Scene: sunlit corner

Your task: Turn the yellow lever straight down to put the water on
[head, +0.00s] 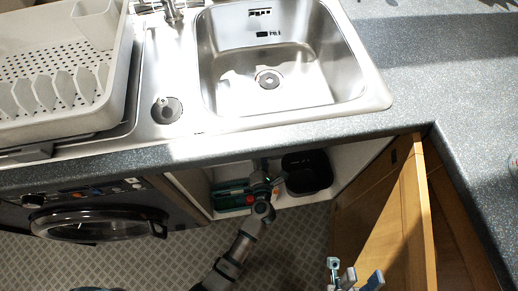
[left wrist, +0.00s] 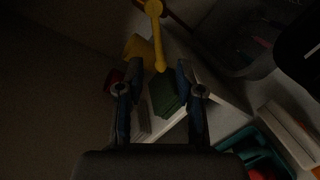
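The yellow lever (left wrist: 156,38) shows only in the left wrist view, as a thin bar with a rounded end at the top, in the dim cupboard. My left gripper (left wrist: 157,78) is open; the bar's lower end appears between its fingertips, and I cannot tell whether they touch. A wider yellow piece (left wrist: 138,47) lies behind it to the left. In the head view my left arm reaches into the open cupboard below the sink, its gripper hidden under the worktop. My right gripper (head: 354,274) is open and empty at the bottom edge, left of the cupboard door.
The open wooden cupboard door (head: 413,220) stands right of the opening. Inside are a black bin (head: 307,172), a green box (head: 231,196) and, in the wrist view, a dark green block (left wrist: 166,93). A washing machine (head: 95,215) is left. The worktop (head: 240,144) overhangs.

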